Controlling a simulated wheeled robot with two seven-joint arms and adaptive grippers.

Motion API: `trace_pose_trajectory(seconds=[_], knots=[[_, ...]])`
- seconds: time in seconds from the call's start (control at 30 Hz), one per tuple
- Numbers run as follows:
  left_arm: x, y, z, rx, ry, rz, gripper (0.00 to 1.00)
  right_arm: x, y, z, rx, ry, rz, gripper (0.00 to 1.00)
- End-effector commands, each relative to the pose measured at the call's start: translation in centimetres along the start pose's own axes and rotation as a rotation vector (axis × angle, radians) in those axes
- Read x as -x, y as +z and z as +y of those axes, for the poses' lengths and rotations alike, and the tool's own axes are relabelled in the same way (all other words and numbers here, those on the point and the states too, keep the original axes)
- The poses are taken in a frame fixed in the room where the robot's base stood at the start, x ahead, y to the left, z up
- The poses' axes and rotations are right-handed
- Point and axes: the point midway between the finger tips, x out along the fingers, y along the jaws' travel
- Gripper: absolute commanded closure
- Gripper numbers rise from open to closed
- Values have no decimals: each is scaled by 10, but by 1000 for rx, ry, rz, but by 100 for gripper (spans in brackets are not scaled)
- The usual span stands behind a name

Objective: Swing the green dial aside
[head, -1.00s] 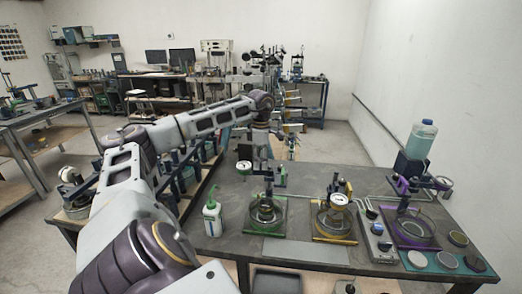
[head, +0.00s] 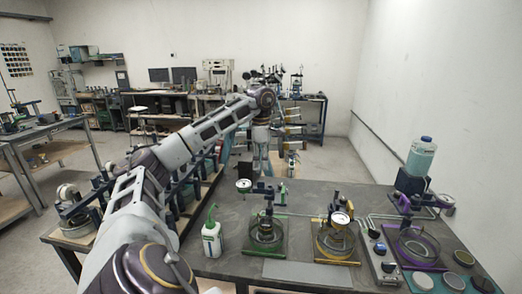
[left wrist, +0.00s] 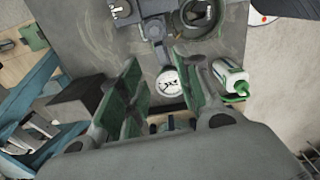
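The green-framed station (head: 266,236) stands on the dark bench in the head view. Its round white-faced dial (head: 244,185) sticks out at the back left of that station on an arm. The dial also shows in the left wrist view (left wrist: 168,82), in the gap between the fingers. My left gripper (head: 261,165) hangs down just behind the dial in the head view. Its fingers (left wrist: 160,65) are apart, one on each side of the dial in the picture. I cannot tell whether either finger touches it. My right gripper is not in view.
A white bottle with a green spout (head: 211,238) stands left of the green station. A yellow station (head: 335,240), a grey control box (head: 381,258) and a purple station (head: 412,246) stand to the right.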

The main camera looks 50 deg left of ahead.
Motion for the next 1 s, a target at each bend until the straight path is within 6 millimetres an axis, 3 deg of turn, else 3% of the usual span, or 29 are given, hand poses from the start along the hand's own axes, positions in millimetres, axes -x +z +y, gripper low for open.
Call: trace_pose_trajectory(seconds=[0.33, 1.0], knots=[[20, 0, 0, -1, 1, -2, 66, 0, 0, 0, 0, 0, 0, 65], [31, 2, 0, -4, 2, 1, 66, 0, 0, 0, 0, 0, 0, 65]])
